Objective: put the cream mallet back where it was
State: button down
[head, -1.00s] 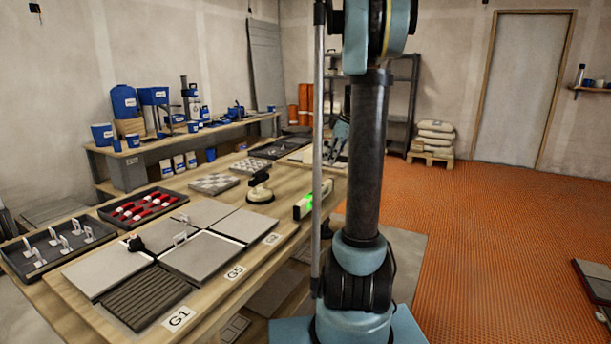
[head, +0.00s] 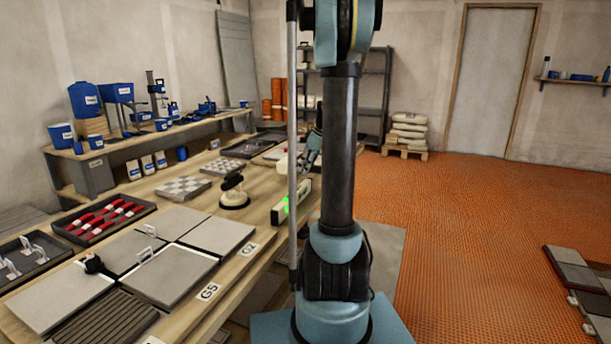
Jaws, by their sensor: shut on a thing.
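My gripper (head: 313,150) is at the far part of the long workbench, mostly hidden behind my own arm column and the thin upright pole. Only part of it shows, and its fingertips are hard to make out. A small pale cream shape (head: 283,163) shows just left of the pole, beside the gripper. It looks like part of the cream mallet in the jaws, but its handle and full outline are hidden. I cannot tell whether it touches the bench.
The wooden workbench (head: 262,225) holds grey tiles (head: 170,275), a red-handled tool tray (head: 105,218), a suction cup (head: 234,198), a level with a green light (head: 290,203) and checkered boards (head: 183,187). Orange floor (head: 470,220) is open to the right.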

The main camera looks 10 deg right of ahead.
jog(key=shift+f, duration=1.45)
jog(key=c, duration=1.5)
grip_release()
jog(key=v, duration=1.2)
